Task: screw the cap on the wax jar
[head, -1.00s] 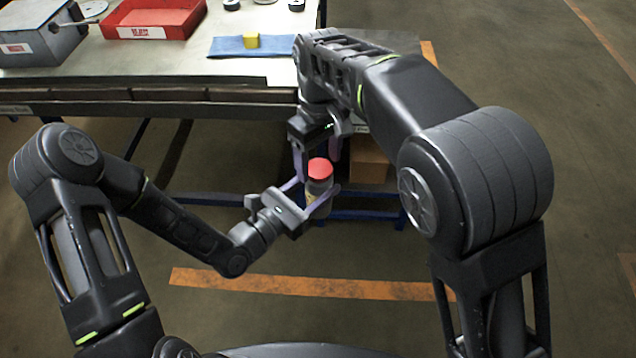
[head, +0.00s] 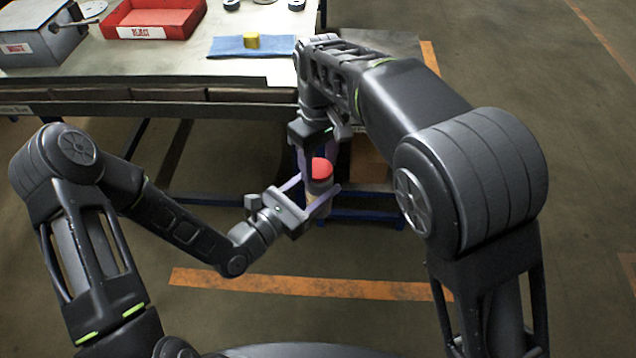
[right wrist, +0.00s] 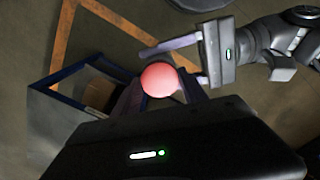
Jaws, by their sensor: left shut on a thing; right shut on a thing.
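The wax jar (head: 316,187) is upright in the air in front of the bench, between the fingers of my left gripper (head: 305,194), which is shut on it. The red cap (head: 321,168) is at the top of the jar; I cannot tell how far it is threaded. My right gripper (head: 318,155) comes from above and behind and is shut on the cap. In the right wrist view the round red cap (right wrist: 160,80) shows between my right fingers and hides most of the jar. My left gripper (right wrist: 180,60) reaches in beyond it.
The bench (head: 150,65) is behind my grippers. The floor in front is clear, with an orange line (head: 300,287).

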